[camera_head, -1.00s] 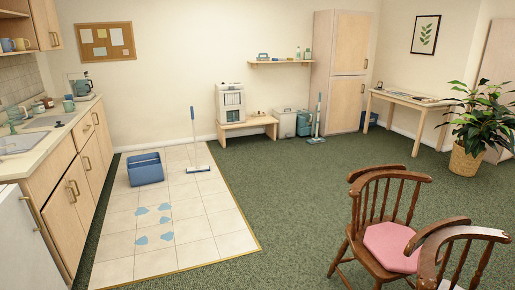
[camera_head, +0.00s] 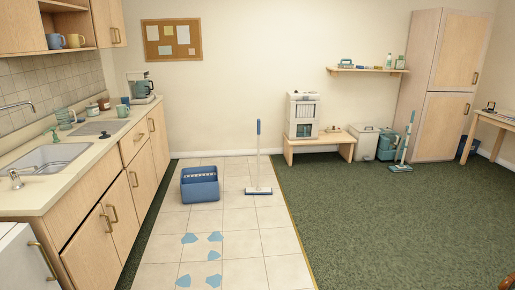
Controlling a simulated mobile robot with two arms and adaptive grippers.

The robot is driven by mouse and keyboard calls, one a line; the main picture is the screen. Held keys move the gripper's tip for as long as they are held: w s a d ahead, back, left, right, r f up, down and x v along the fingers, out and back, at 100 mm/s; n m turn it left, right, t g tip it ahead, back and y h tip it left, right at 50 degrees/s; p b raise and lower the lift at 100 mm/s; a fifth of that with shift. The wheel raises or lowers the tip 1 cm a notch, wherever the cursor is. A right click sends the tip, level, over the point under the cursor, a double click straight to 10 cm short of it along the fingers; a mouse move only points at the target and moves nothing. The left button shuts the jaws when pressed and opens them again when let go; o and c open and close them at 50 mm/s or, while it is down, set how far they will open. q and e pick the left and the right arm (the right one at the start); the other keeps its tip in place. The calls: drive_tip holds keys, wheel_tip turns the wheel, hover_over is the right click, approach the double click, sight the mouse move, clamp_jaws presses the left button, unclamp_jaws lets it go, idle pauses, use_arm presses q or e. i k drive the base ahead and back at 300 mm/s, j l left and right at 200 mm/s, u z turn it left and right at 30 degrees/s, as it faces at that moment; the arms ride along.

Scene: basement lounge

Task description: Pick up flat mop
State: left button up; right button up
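A flat mop (camera_head: 258,165) stands upright on the white tile floor, with a blue grip at the top, a pale pole and a wide flat head on the tiles. It is just right of a blue bucket (camera_head: 199,190). Neither of my grippers shows in the head view.
Several blue puddles (camera_head: 215,237) lie on the tiles (camera_head: 262,243) in front of the bucket. A counter with a sink (camera_head: 52,158) lines the left side. A low wooden bench (camera_head: 318,142) and a teal upright cleaner (camera_head: 403,150) stand at the back. Green carpet (camera_head: 385,220) on the right is open.

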sight(259, 190)
drive_tip(key=i, duration=4.85)
